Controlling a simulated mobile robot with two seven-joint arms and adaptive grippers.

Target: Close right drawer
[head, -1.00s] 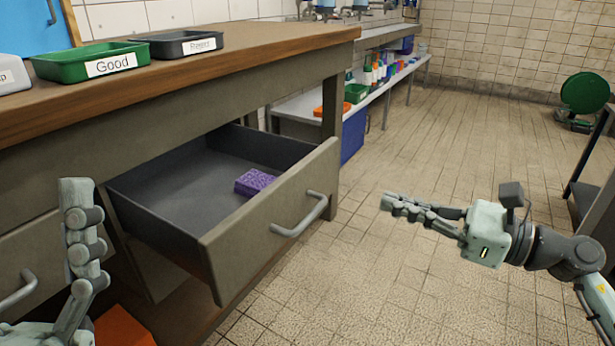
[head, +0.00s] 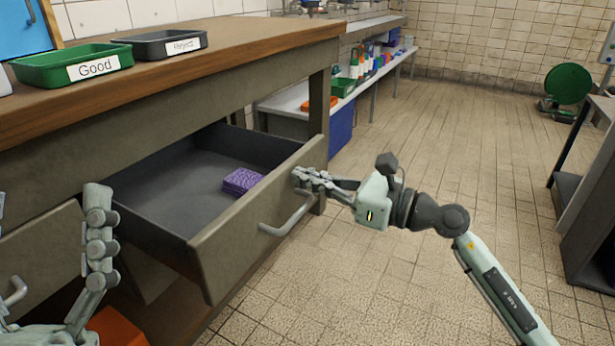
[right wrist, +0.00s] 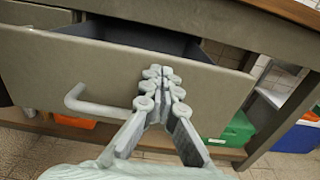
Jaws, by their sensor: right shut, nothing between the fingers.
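The right drawer (head: 255,215) stands pulled out from under the wooden workbench, with a purple block (head: 242,181) inside it. Its front carries a metal bar handle (head: 288,218). My right gripper (head: 300,175) is shut and empty, its fingertips at the drawer front, above and to the right of the handle. In the right wrist view the drawer front (right wrist: 215,90) fills the middle and the fingertips (right wrist: 162,72) lie over its upper part; I cannot tell whether they touch. My left gripper (head: 98,215) shows at the lower left, partly cut off, one finger upright.
On the bench top (head: 230,45) sit a green tray marked Good (head: 50,72) and a dark tray (head: 165,52). An orange bin (head: 118,328) is below the bench. A dark-framed table (head: 575,190) stands at the right.

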